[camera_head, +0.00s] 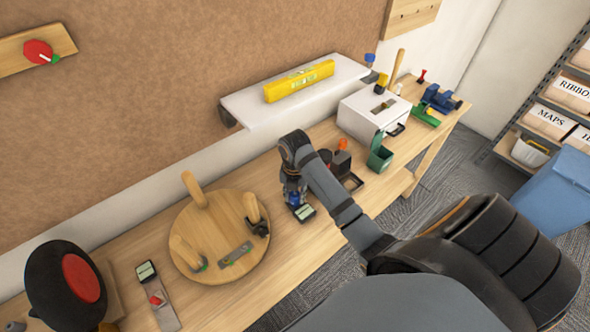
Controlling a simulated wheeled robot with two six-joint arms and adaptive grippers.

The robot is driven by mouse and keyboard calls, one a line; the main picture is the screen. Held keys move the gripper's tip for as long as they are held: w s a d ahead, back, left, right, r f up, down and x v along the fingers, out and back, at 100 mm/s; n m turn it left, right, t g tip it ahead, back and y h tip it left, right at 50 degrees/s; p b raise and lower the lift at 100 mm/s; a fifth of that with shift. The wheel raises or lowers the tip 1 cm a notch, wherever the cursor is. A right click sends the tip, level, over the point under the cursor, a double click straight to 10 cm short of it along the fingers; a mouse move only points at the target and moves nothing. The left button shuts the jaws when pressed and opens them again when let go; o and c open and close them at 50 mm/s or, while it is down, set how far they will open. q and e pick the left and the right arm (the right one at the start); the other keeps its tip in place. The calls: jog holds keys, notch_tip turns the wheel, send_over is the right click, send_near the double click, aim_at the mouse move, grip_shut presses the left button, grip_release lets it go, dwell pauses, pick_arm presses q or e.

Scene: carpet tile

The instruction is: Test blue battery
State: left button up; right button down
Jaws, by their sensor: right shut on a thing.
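My right gripper (293,184) reaches down over the bench and is shut on a small blue thing, which looks like the blue battery (294,199). The battery is held upright, mostly covered by the fingers. Right below it is a small black device with a pale green screen (305,212), which looks like a tester. I cannot tell whether the battery touches it. My left gripper is not in view.
A round wooden board (207,262) with pegs lies left of the gripper. Right of it stand dark items (341,164), a green bin (380,153) and a white box (372,110). A shelf with a yellow level (299,81) hangs behind. A black-and-red round object (66,285) stands far left.

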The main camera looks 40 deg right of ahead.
aim_at(295, 194)
jog(key=shift+f, duration=0.2)
jog(key=c, duration=1)
grip_release()
jog(key=shift+r, duration=0.4)
notch_tip(295, 194, up, 4)
jog(key=shift+d+r, duration=0.1)
notch_tip(295, 194, up, 7)
jog(key=p, duration=0.7)
jog(key=shift+r, duration=0.2)
jog(key=shift+f, duration=0.1)
jog(key=shift+s, duration=0.15)
